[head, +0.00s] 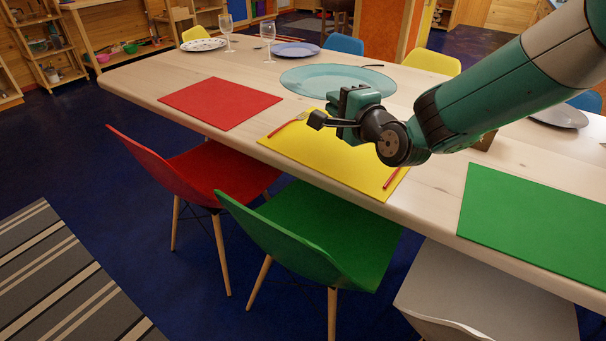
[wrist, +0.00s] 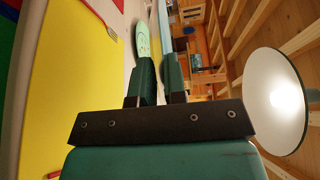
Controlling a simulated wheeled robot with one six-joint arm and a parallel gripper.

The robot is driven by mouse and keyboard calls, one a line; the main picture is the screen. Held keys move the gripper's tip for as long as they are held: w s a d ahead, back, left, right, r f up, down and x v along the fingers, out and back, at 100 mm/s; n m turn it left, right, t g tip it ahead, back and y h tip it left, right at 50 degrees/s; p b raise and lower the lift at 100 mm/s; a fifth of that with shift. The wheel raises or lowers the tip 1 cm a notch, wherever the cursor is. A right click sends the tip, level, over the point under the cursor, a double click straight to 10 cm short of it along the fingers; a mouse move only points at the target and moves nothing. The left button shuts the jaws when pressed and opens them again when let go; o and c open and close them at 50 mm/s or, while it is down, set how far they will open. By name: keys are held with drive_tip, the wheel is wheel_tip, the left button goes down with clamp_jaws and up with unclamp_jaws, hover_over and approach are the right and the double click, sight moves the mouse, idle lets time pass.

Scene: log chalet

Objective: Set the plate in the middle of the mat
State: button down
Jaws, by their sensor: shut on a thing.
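A large teal, see-through plate (head: 338,78) is in the head view, beyond the yellow mat. My gripper (head: 346,101) is shut on its near rim. The plate looks level, over the table; its height above the wood is hard to tell. In the wrist view, my fingers (wrist: 159,80) close around a thin pale blue strip, the plate nearly edge-on. The yellow mat (head: 325,158) lies at the table's near edge, partly hidden by my gripper and arm. It also fills the left of the wrist view (wrist: 50,80). No plate lies on it.
A red-handled fork (head: 287,125) lies at the mat's left side and a red-handled piece (head: 396,177) at its right. A red mat (head: 219,103) and a green mat (head: 535,222) flank it. Wine glasses (head: 268,40) stand at the far left. Chairs (head: 310,230) line the near side.

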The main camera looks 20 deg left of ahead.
drive_tip(key=s+a+n+g+y+b, duration=0.2)
drive_tip(key=s+a+b, duration=0.1)
drive_tip(key=a, duration=0.3)
wheel_tip(320, 180, down, 18)
drive_tip(key=b, duration=0.2)
drive_tip(key=shift+d+f+b, duration=0.15)
drive_tip(key=shift+f+b, duration=0.05)
drive_tip(key=shift+b, duration=0.2)
drive_tip(key=c, duration=1.2)
unclamp_jaws()
drive_tip(key=shift+o, duration=0.2)
